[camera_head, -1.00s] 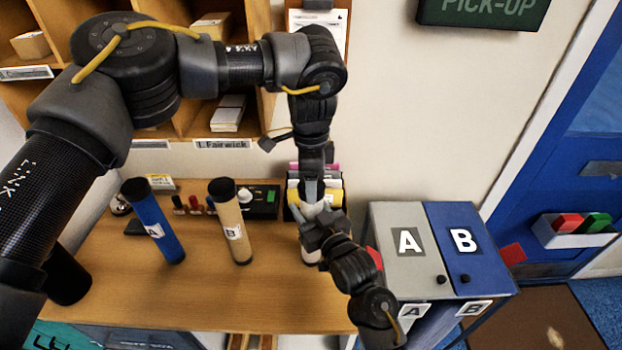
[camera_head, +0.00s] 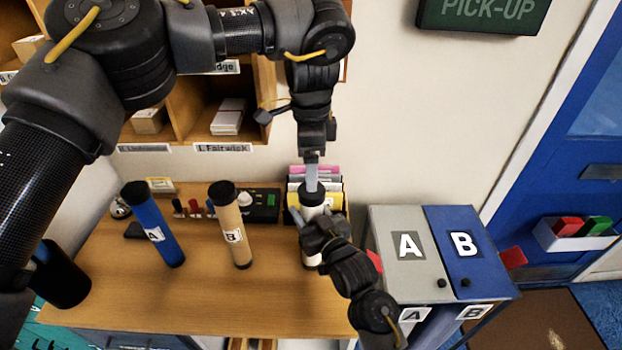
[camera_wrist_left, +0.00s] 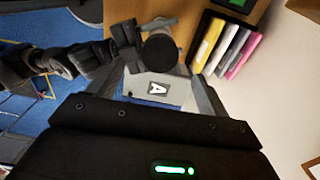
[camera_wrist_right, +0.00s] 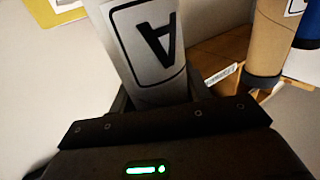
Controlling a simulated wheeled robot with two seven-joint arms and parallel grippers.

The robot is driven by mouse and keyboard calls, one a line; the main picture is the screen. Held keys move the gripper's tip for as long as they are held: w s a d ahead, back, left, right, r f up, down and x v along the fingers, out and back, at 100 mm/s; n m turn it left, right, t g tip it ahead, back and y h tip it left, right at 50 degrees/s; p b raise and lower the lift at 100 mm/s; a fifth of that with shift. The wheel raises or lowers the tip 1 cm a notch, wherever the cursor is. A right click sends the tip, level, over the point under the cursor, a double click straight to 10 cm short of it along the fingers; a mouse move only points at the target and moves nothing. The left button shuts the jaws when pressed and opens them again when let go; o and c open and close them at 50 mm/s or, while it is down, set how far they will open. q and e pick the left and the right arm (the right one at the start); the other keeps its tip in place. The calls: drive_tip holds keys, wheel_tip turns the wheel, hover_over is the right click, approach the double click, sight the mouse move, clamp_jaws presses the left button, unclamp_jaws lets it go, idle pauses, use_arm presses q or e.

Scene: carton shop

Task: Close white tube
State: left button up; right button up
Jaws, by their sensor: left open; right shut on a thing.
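The white tube (camera_head: 311,261) stands upright near the right end of the counter. A black cap (camera_head: 312,194) sits on its top end; it also shows as a dark disc in the left wrist view (camera_wrist_left: 160,49). My right gripper (camera_head: 322,234) is shut around the tube's body. The right wrist view shows the white tube (camera_wrist_right: 145,45) with a letter A label between the fingers. My left gripper (camera_head: 312,170) points down just above the cap. Its fingers are apart in the left wrist view, with the cap between and beyond them. Whether a finger touches the cap cannot be told.
A blue tube (camera_head: 153,226) and a tan tube (camera_head: 231,226), both with black caps, stand to the left. A folder rack (camera_head: 334,196) is behind the white tube. Grey and blue bins A (camera_head: 398,274) and B (camera_head: 480,272) stand right. The front counter is clear.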

use_arm(q)
wheel_tip(320, 180, up, 6)
drive_tip(key=shift+f, duration=0.2)
use_arm(e)
drive_tip(key=o, duration=1.4)
drive_tip(key=shift+o, duration=0.2)
drive_tip(key=shift+s+d+f+b, duration=0.15)
drive_tip(key=shift+s+d+b, duration=0.15)
drive_tip(key=shift+s, duration=0.2)
use_arm(q)
wheel_tip(320, 180, down, 4)
drive_tip(key=b, duration=0.3)
drive_tip(key=shift+r, duration=0.25)
drive_tip(key=shift+f, duration=0.1)
use_arm(e)
drive_tip(key=v, duration=0.9)
drive_tip(key=shift+s, duration=0.35)
